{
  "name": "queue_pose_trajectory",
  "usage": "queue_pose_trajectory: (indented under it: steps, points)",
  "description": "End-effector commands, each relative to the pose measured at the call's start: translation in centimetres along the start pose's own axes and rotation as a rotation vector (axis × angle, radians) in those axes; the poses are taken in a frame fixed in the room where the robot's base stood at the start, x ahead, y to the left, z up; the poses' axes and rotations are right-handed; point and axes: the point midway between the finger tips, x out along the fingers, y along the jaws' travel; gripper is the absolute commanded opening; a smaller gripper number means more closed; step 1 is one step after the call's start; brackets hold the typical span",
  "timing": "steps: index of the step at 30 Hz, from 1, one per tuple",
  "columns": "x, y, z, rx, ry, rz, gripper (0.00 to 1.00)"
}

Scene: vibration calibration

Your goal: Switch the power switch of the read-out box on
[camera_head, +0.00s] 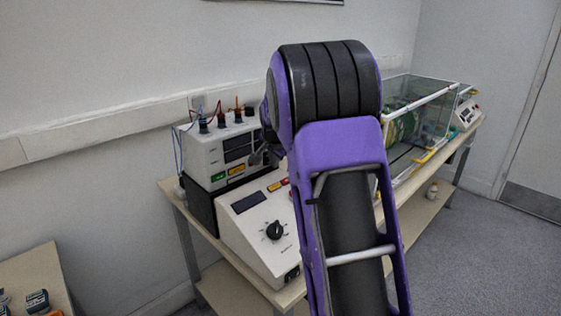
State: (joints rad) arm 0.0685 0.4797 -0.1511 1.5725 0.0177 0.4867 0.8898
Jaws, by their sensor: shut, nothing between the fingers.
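A pale grey box with dark display windows (213,156) stands on a black block at the left end of the bench; it looks like the read-out box. Green and yellow patches show low on its front, and several red and black plugs with leads stand on its top. I cannot make out which part is its power switch. My gripper (262,155) shows as a small dark shape at the right side of this box, partly hidden behind my purple and black arm. Its fingers are shut and hold nothing. I cannot tell whether it touches the box.
A sloped white console (246,221) with a black knob (273,230) stands in front of the box. A clear-walled case (440,115) is farther right on the bench, with another small unit (466,113) beyond. Another table (42,268) is at lower left. Floor at right is clear.

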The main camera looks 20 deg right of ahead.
Motion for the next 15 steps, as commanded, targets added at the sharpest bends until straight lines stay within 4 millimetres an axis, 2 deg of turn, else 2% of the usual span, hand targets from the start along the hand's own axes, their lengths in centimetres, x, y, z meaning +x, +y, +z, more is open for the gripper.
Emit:
queue_pose_trajectory:
  steps: [4, 15]
  points:
    - [0.40, -0.65, 0.02, -0.001, 0.001, 0.000, 0.00]
    - [0.58, -0.84, 0.11, -0.002, 0.000, 0.000, 0.00]
